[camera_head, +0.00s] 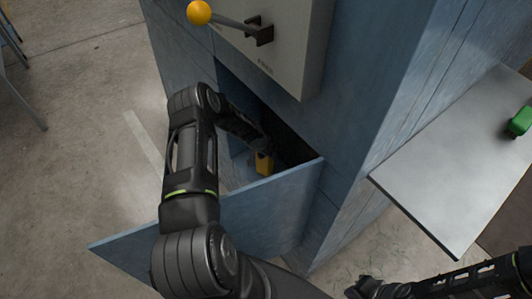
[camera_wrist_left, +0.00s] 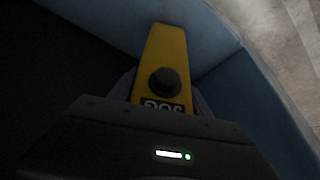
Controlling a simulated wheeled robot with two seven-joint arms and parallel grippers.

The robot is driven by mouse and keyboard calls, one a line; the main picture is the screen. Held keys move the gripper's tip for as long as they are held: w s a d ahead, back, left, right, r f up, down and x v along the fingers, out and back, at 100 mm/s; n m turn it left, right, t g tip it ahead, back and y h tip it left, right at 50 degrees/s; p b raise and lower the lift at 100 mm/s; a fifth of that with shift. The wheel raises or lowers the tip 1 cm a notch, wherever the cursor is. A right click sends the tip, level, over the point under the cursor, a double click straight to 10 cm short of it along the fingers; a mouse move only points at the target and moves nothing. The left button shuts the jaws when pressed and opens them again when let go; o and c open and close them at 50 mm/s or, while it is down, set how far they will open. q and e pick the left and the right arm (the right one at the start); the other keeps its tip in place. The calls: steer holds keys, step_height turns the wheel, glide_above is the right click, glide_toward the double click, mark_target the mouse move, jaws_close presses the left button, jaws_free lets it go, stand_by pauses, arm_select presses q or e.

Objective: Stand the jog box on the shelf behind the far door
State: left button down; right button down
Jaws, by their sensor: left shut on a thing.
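The jog box (camera_head: 264,163) is yellow and shows inside the dark opening low in the blue cabinet. In the left wrist view the jog box (camera_wrist_left: 165,60) has a round black knob and a partly hidden dark label. My left gripper (camera_wrist_left: 160,97) is shut on it, with a finger on each side. In the head view my left arm reaches over the open blue door (camera_head: 270,210) into the opening and hides part of it. The shelf surface cannot be made out clearly. My right gripper (camera_head: 366,287) is at the bottom edge, away from the cabinet; its jaw state is unclear.
A grey box with a yellow-knobbed lever (camera_head: 199,13) juts out above the opening. A pale metal table (camera_head: 450,165) with a green object (camera_head: 520,122) stands at the right. Blue walls close in beside the jog box.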

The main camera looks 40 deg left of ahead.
arm_select(q)
steer(key=shift+w+f, duration=0.1)
steer(key=shift+f, duration=0.2)
steer(key=shift+f, duration=0.15)
steer(key=shift+c, duration=2.4)
jaws_free()
steer(key=v, duration=1.2)
steer(key=shift+b, duration=0.3)
